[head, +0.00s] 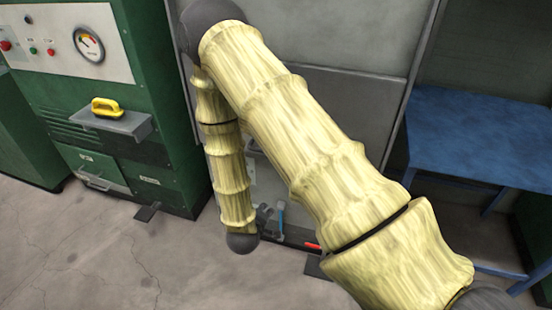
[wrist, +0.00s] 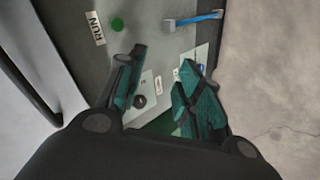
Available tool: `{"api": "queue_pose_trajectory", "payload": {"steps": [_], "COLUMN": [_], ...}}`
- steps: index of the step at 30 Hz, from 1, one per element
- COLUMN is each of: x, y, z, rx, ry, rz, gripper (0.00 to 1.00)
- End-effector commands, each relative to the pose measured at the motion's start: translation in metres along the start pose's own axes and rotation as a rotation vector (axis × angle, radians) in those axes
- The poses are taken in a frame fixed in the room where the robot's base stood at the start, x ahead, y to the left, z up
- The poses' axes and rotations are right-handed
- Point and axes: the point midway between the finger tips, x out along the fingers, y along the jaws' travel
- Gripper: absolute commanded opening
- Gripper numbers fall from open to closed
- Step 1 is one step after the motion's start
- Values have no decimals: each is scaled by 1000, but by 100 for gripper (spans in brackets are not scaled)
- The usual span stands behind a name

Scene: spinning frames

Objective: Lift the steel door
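A grey steel panel (head: 355,115), which looks like the steel door, stands upright behind my arm in the head view. My arm covers much of it, and I cannot make out a handle on it. My gripper (wrist: 160,75) shows in the wrist view with its two teal-padded fingers apart and nothing between them. It is over a grey panel with a RUN label (wrist: 96,28), a green button (wrist: 117,24) and a blue-handled lever (wrist: 197,19). Whether the fingers touch this panel cannot be told. In the head view my gripper is mostly hidden behind my arm.
A blue table (head: 470,130) is at the right. A red item (head: 312,245) shows low beside my arm. The floor at front left is clear.

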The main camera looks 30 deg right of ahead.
Motion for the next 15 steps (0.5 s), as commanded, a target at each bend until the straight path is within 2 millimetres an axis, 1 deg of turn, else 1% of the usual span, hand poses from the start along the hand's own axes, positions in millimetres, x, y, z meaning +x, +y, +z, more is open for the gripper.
{"api": "queue_pose_trajectory", "payload": {"steps": [1,3,6,9,12,15], "x": [5,5,-1,-11,-23,-33], "y": [14,36,67,93,111,124], "z": [-18,-40,-65,-84,-96,-103], "rx": [-24,-73,-141,-199,-244,-277], "ry": [5,-12,-64,-139,-217,-280], "rz": [73,176,309,414,484,525], "gripper": [35,35,35,35,35,35]}}
